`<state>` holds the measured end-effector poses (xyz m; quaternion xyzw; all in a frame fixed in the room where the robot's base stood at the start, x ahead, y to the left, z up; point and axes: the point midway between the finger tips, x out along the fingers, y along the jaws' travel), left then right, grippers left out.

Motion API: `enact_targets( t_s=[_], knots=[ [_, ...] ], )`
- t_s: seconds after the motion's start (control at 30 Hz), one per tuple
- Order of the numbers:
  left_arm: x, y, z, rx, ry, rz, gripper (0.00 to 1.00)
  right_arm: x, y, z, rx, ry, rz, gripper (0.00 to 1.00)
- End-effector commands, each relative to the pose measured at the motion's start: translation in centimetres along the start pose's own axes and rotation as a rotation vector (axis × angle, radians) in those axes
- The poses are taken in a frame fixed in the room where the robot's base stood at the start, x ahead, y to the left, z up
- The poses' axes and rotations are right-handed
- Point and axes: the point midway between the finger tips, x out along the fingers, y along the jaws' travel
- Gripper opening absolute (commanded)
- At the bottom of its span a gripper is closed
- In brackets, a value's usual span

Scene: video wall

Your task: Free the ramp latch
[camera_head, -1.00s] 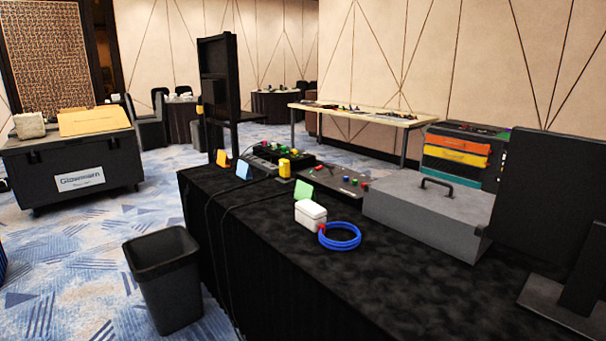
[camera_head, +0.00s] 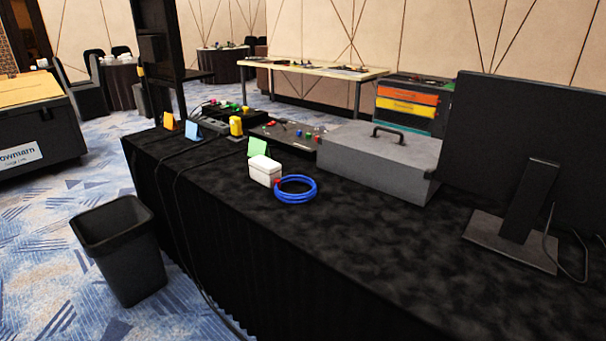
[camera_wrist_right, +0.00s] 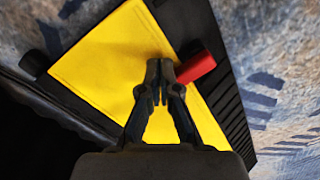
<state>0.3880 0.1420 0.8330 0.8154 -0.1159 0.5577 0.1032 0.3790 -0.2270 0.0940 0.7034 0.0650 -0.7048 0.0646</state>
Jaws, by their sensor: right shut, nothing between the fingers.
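In the right wrist view my right gripper (camera_wrist_right: 158,88) is shut and empty. Its fingertips lie in front of a yellow panel (camera_wrist_right: 105,62) with black ribbed edging (camera_wrist_right: 222,75), which looks like part of a ramp. A short red cylinder (camera_wrist_right: 195,68) lies just right of the fingertips; it may be the latch, but I cannot tell. Whether the fingers touch it is also unclear. Neither the ramp nor my grippers show in the head view.
A black-covered table (camera_head: 350,255) fills the head view's middle, bearing a grey case (camera_head: 375,165), a blue cable coil (camera_head: 295,190) and a monitor (camera_head: 530,150). A black bin (camera_head: 120,250) stands left on the carpet. Carpet beside the bin is clear.

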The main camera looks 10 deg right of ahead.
Motion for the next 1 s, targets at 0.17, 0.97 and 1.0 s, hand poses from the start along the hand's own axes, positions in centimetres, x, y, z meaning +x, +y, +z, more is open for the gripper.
enact_targets(
  t_s=[0.17,0.97,1.0],
  knots=[
    [-0.1,0.0,0.1,0.000,-0.001,0.000,0.40,0.0,0.0,-0.6,0.001,0.001,0.000,0.00],
    [-0.2,0.0,0.1,-0.001,-0.003,-0.001,0.40,0.0,-0.3,-1.6,0.000,0.002,0.000,0.00],
    [-0.2,0.0,0.1,-0.001,-0.003,-0.001,0.40,0.0,-0.3,-1.6,0.000,0.002,0.000,0.00]
  ],
)
